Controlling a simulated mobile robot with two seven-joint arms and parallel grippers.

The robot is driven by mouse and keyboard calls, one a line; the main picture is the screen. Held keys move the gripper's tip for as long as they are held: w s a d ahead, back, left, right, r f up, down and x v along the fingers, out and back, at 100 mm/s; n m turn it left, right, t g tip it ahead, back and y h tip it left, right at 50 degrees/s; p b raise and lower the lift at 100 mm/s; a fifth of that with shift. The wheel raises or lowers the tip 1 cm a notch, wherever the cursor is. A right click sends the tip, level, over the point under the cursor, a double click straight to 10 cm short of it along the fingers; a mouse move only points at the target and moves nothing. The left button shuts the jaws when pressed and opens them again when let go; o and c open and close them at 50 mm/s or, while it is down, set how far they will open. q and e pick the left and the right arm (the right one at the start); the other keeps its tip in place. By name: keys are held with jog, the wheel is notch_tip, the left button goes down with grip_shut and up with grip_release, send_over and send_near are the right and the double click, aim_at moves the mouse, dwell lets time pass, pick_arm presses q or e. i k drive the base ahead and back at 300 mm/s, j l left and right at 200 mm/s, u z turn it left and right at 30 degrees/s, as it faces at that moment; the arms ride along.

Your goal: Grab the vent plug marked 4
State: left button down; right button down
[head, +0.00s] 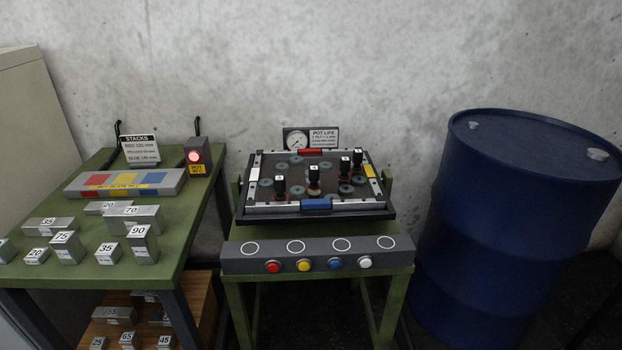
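Several black plugs with small white number labels stand upright on the framed board on the middle stand. One is at the left (280,186), one at the centre (313,180), one at the right (345,167) and one at the far right (357,158). The numbers are too small to read surely, so I cannot tell which plug is marked 4. The board (262,209) has a dark edge, pale rails and several grey rings. Neither of my grippers is in view.
A grey panel (237,258) with coloured buttons fronts the stand. A gauge (297,141) and sign stand behind the board. At left, a green table (187,262) holds numbered metal blocks and a lit red lamp (194,156). A blue drum (505,230) stands right.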

aim_at(314, 170)
jog(key=i+j+z, duration=0.1)
jog(key=i+j, duration=0.2)
jog(key=i+j+z, duration=0.1)
jog(key=i+j, duration=0.2)
jog(key=j, duration=0.25)
